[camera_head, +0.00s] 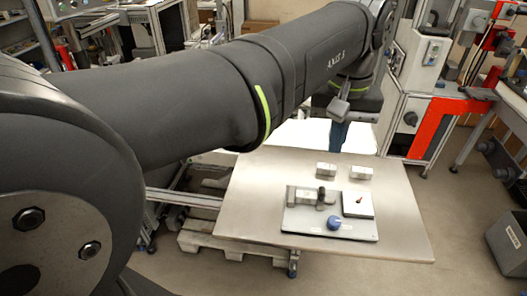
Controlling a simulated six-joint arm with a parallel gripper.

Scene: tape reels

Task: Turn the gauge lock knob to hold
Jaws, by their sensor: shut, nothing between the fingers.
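A grey base plate (300,228) lies on the table. A blue knob (334,223) stands at its front middle; I cannot read any marking or its turned position. Behind it is a grey metal fixture (301,196) with a dark upright post or knob (321,194). At the plate's right is a pale square block (357,212) with a small red pointer-like part on top. I cannot tell which part is the gauge lock knob. My gripper (340,108) appears small beneath my wrist, above and behind the table in the picture, shut and apart from the fixture.
Two small silver blocks (326,170) (362,173) sit behind the plate. The beige table (250,205) is clear on its left and right. A dark grey bin (508,245) stands on the floor at right. Machine cabinets stand behind. My arm crosses the upper left.

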